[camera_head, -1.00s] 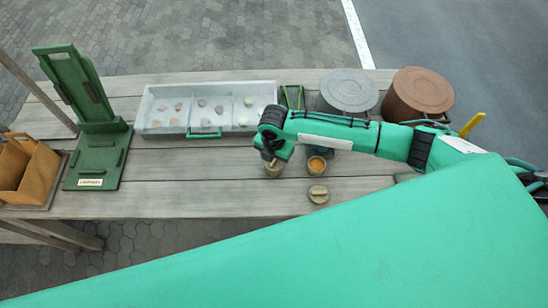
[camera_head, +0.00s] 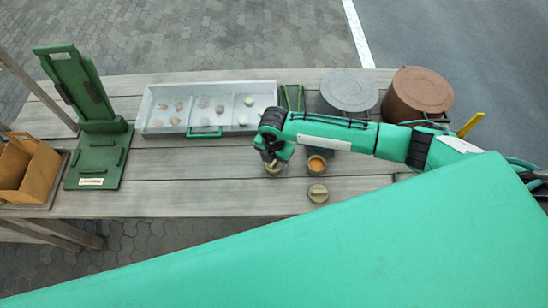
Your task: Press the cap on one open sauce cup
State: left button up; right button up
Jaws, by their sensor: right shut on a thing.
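An open sauce cup (camera_head: 316,165) with orange sauce stands on the table just right of my right gripper. A tan cap (camera_head: 318,194) with a raised grip lies on the table in front of it. My right gripper (camera_head: 272,162) points down and is shut at a second tan cup or cap (camera_head: 274,170) left of the open cup. The gripper hides most of that thing, so I cannot tell whether it is a cup, a cap or both. My left gripper is not in view.
A white tray (camera_head: 152,127) with several small pieces lies behind. A grey-lidded pot (camera_head: 349,90) and a brown pot (camera_head: 417,93) stand back right. A green stand (camera_head: 95,165) and a cardboard box (camera_head: 38,175) are at left. The front middle planks are clear.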

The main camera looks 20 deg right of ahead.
dwell(0.3)
jog(key=o, duration=1.4)
jog(key=shift+o, duration=0.2)
jog(key=shift+r, duration=0.1)
jog(key=shift+r+p, duration=2.85)
jog(key=shift+r, duration=0.1)
grip_shut()
